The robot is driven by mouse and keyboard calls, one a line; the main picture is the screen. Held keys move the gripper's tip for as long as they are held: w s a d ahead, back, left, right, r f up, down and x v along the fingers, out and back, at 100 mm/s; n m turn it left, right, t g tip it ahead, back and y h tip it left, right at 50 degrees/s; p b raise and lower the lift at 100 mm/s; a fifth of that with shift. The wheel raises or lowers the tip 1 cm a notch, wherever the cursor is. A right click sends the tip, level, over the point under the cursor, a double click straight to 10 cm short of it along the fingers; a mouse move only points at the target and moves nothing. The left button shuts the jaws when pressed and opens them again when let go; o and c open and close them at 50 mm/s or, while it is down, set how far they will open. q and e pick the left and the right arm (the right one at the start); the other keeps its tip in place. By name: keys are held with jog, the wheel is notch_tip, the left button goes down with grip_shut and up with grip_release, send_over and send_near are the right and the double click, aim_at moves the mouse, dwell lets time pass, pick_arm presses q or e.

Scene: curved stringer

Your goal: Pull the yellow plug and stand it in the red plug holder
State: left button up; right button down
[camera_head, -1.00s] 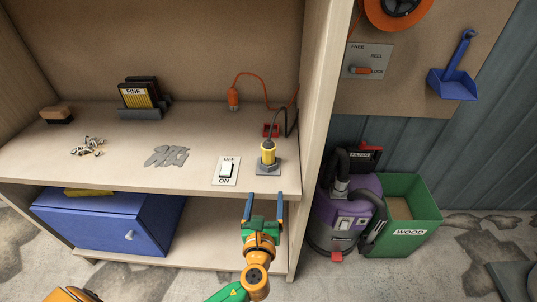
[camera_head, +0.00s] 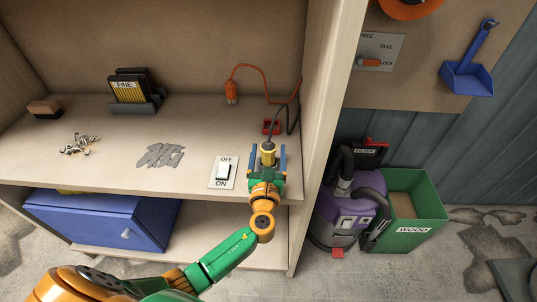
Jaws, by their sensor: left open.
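The yellow plug (camera_head: 268,157) stands upright on the shelf near its right front corner, with a black cord rising from its top. My left gripper (camera_head: 268,153) is open, with one blue finger on each side of the plug. I cannot tell whether the fingers touch it. The gripper hides the plug's lower part and its grey base. The red plug holder (camera_head: 271,127) sits on the shelf just behind the plug and looks empty. My right gripper is not in view.
A white OFF/ON switch (camera_head: 223,172) lies left of the gripper. An orange plug with its cord (camera_head: 231,92) stands behind. The right cabinet wall (camera_head: 327,110) is close. Grey scraps (camera_head: 161,155), small parts (camera_head: 79,145) and a sandpaper rack (camera_head: 134,92) lie further left.

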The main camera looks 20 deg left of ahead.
pick_arm(q)
jog(key=shift+w, duration=0.1)
grip_shut()
